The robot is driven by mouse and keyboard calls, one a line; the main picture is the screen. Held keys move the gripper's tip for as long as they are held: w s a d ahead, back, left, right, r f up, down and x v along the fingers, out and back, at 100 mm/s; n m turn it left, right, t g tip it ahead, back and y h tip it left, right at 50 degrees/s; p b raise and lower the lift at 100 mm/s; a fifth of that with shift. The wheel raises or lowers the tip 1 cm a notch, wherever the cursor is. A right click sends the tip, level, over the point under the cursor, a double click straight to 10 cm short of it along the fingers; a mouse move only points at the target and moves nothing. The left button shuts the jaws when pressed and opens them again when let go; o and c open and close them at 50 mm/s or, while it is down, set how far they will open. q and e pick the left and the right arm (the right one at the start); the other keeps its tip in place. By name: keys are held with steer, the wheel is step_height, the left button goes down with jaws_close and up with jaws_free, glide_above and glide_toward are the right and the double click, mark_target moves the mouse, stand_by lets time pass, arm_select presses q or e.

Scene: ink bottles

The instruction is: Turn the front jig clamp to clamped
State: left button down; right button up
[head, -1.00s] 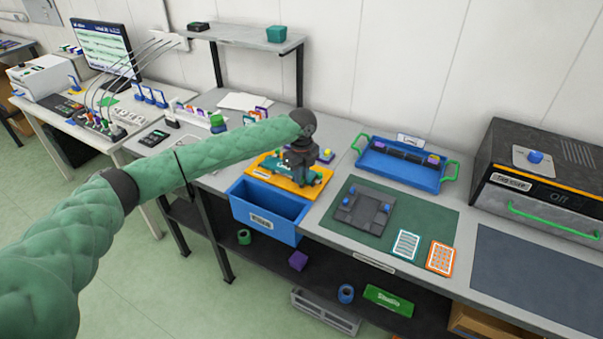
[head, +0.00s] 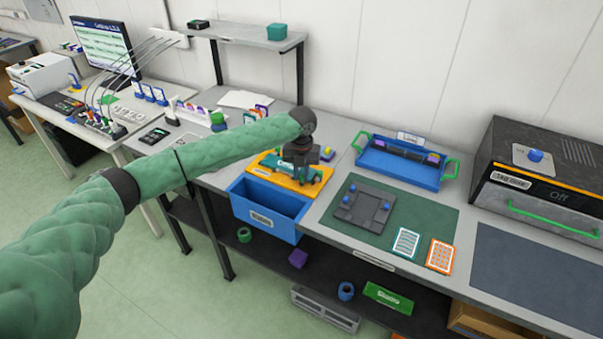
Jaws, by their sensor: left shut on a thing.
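The orange-yellow jig board (head: 262,172) lies on the bench behind the blue open bin. A teal-green piece (head: 316,181) with white lettering sits on it. My left gripper (head: 299,174) points down over the middle of the board, at the teal piece. It is shut on a small part of the jig, which looks to be the front clamp; the fingers and the wrist hide that part, so its position cannot be read. My right gripper is out of view.
The blue bin (head: 268,217) stands in front of the board. To the right lie a green mat (head: 415,217) with a dark fixture (head: 361,209) with blue knobs, and a blue tray (head: 400,178) with green handles. My left forearm crosses above the bench's left part.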

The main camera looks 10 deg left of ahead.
arm_select(q)
steer(key=shift+m, duration=0.4)
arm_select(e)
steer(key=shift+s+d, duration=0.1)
arm_select(q)
steer(key=shift+m, duration=0.3)
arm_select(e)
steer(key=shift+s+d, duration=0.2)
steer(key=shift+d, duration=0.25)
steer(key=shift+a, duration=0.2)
arm_select(q)
steer(key=c, duration=1.3)
jaws_free()
steer(key=shift+c, duration=0.2)
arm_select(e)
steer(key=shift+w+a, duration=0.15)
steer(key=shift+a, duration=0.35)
arm_select(q)
steer(key=shift+r, duration=0.1)
